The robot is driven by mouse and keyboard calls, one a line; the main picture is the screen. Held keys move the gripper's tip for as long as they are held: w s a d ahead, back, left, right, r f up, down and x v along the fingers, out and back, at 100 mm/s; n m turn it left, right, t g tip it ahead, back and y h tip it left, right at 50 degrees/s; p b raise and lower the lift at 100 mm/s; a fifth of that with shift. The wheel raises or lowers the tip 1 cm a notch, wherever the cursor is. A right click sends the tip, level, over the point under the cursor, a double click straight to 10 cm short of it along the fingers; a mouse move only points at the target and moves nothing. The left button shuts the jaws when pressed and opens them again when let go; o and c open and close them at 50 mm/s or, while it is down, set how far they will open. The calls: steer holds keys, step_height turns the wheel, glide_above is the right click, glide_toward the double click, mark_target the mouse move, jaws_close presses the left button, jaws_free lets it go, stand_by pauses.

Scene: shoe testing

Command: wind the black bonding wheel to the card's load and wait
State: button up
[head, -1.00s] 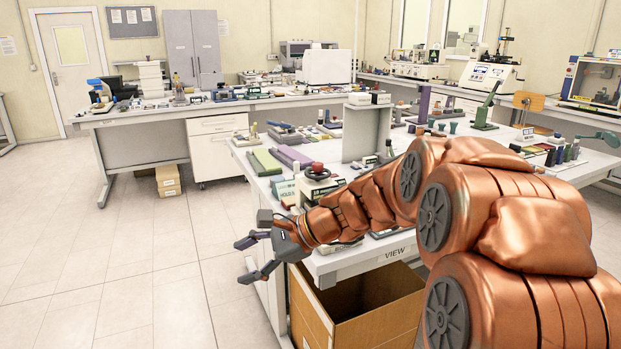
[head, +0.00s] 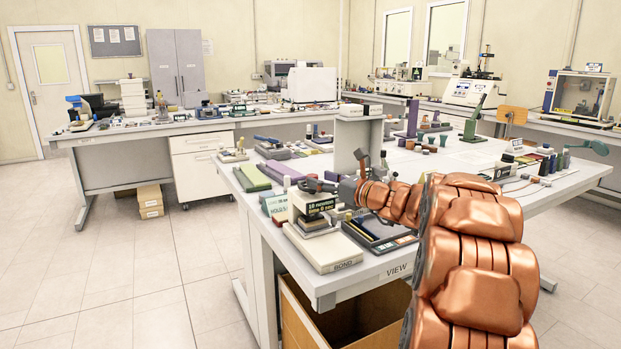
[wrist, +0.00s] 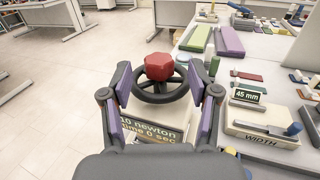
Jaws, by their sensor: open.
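My gripper (wrist: 160,76) is open, a purple-padded finger on either side of the wheel. Whether the pads touch the rim I cannot tell. In the head view my gripper (head: 325,186) is at the top of the bonding press and largely hides the wheel. The press display (head: 322,206) reads 10 newton, time 0 sec. The press stands on a pale base marked BOND (head: 335,257). A card (head: 274,206) starting "HOLD" stands to its left, partly hidden.
Green and purple blocks (head: 250,178) lie behind the press. A dark tray (head: 378,230) lies to its right. A block marked WIDTH (wrist: 262,132) and a 45 mm display (wrist: 247,95) are right of my gripper.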

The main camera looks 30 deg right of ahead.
mark_target(312, 175)
steer(key=shift+x, duration=1.95)
jaws_close()
